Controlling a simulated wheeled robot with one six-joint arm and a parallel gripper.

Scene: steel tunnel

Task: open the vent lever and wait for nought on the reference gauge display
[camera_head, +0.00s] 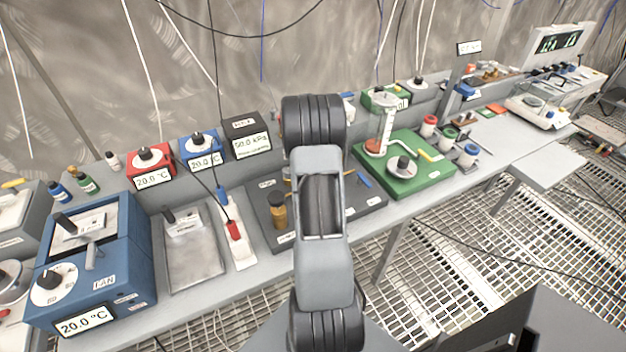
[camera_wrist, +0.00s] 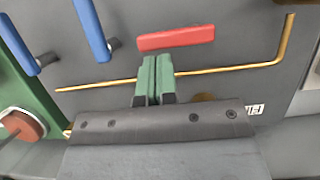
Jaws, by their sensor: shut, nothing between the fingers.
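The reference gauge display (camera_head: 252,144) is on a black box behind the bench and appears to read 50.0 kPa. A dark board (camera_head: 262,190) below it carries brass fittings (camera_head: 278,212) and a blue lever (camera_head: 364,180). The wrist view shows a red lever handle (camera_wrist: 176,38), two blue handles (camera_wrist: 91,28) and a thin brass pipe (camera_wrist: 230,68) on this board. No label shows which handle is the vent. My gripper (camera_wrist: 155,64) has its green fingers shut and empty over the pipe, just short of the red handle; contact cannot be told. My arm hides the gripper and red handle in the head view.
Cables hang over the bench. Grated floor lies in front.

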